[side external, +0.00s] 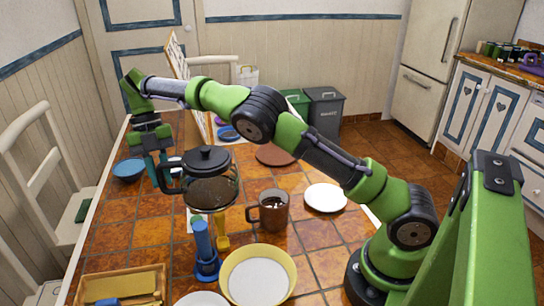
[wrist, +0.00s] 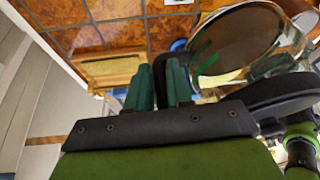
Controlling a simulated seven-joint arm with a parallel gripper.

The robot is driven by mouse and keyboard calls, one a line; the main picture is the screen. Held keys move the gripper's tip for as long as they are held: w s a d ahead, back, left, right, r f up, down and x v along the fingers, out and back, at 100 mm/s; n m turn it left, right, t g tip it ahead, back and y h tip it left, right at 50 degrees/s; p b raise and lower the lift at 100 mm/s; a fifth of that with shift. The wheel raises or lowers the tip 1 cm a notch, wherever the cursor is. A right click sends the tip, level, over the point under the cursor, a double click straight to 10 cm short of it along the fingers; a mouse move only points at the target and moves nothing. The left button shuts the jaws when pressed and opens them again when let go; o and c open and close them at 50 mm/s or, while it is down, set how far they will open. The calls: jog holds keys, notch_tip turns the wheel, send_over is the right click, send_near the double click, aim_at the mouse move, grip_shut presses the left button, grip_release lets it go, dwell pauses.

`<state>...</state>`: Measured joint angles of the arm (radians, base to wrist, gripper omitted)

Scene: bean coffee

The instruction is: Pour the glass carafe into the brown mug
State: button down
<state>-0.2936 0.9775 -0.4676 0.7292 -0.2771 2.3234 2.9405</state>
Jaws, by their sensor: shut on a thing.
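The glass carafe (side external: 212,190) has a black lid and a black handle. In the side view it hangs about upright above the table, left of the mug and apart from it. My gripper (side external: 166,182) is shut on its handle, on the carafe's left side. The wrist view shows the green fingers (wrist: 158,88) and the carafe's glass (wrist: 240,40) beside them. The brown mug (side external: 275,217) stands upright on the table, handle to the left, with pale specks inside. I cannot tell how full the carafe is.
A blue stand-like item (side external: 205,255) is below the carafe. A yellow-rimmed bowl (side external: 228,288) is in front of the mug, and a white plate (side external: 326,198) is to its right. A blue bowl (side external: 128,171) is at left and a wooden tray (side external: 92,291) at front left.

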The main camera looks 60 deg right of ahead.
aim_at(186, 156)
jog(key=shift+s+d+r+n+t+y, duration=0.25)
jog(key=shift+s+d+r+t+y, duration=0.6)
jog(key=shift+s+r+t, duration=0.15)
jog(key=shift+s+d+r+n+t+y, duration=0.2)
jog(key=shift+s+d+r+t+y, duration=0.6)
jog(key=shift+s+r, duration=0.25)
jog(key=shift+s+d+r+n+t+y, duration=0.25)
jog(key=shift+s+d+r+t+y, duration=0.65)
jog(key=shift+r, duration=0.2)
jog(key=shift+s+d+r+t+y, duration=0.3)
jog(key=shift+r+t+y, duration=0.1)
jog(key=shift+r, duration=0.25)
jog(key=shift+s+d+r+n+t+y, duration=0.15)
jog(key=shift+s+d+r+t+y, duration=0.1)
jog(key=shift+r, duration=0.2)
jog(key=shift+s+d+r+n+t+y, duration=0.15)
jog(key=shift+s+r+t+y, duration=0.1)
jog(key=shift+r, duration=0.15)
jog(key=shift+s+r+y, duration=0.1)
jog(key=shift+r+y, duration=0.1)
jog(key=shift+y, duration=0.15)
jog(key=shift+d+r+t+y+b, duration=0.25)
jog(key=shift+d+t+y+b, duration=0.05)
jog(key=shift+d+b, duration=0.1)
jog(key=shift+s+d+r+t+y+b, duration=0.25)
jog(key=shift+s+d+t+y+b, duration=0.5)
jog(key=shift+b, duration=0.95)
dwell(0.9)
